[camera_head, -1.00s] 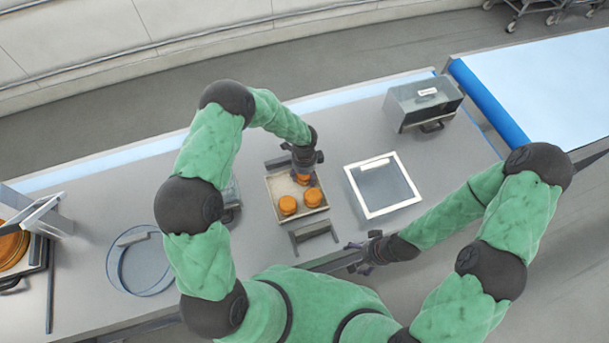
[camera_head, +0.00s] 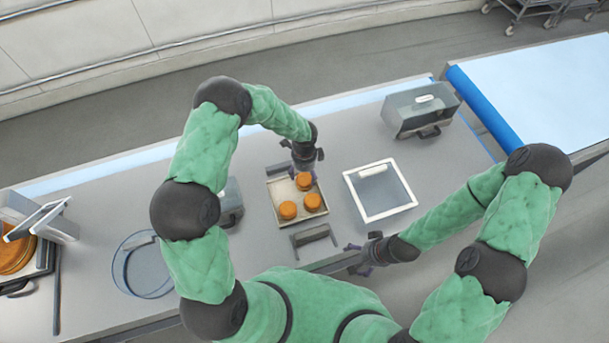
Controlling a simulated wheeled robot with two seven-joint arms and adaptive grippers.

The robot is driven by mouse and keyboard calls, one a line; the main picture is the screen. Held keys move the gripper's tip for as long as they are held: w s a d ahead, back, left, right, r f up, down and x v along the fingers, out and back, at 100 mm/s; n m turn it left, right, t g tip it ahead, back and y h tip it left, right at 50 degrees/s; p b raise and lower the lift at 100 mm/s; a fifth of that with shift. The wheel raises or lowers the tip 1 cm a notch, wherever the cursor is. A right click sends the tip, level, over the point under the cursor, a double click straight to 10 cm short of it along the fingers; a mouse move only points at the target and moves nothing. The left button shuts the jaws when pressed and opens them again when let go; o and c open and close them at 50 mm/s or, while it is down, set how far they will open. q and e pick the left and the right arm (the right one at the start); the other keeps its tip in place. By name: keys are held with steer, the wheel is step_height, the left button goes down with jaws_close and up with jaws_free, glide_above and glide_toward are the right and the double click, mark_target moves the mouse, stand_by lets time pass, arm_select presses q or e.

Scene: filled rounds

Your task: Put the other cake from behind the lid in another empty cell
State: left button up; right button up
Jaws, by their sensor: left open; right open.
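A shallow tray (camera_head: 277,190) on the table holds three round orange cakes. One cake (camera_head: 287,210) sits at the front left, one (camera_head: 312,202) at the front right and one (camera_head: 304,181) at the back right. The back left part of the tray looks empty. My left gripper (camera_head: 306,166) is open just above and behind the back right cake, apart from it as far as I can tell. My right gripper (camera_head: 360,258) is open and empty near the table's front edge. A white-framed lid or panel (camera_head: 365,214) lies to the right of the tray.
A grey metal box (camera_head: 418,108) with a handle stands at the back right. A dark bracket (camera_head: 313,234) stands in front of the tray. Larger orange rounds (camera_head: 14,256) sit at the far left edge.

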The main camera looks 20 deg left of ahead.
mark_target(304, 178)
arm_select(q)
step_height(304, 178, up, 6)
steer(key=p, duration=0.3)
steer(key=shift+r, duration=0.2)
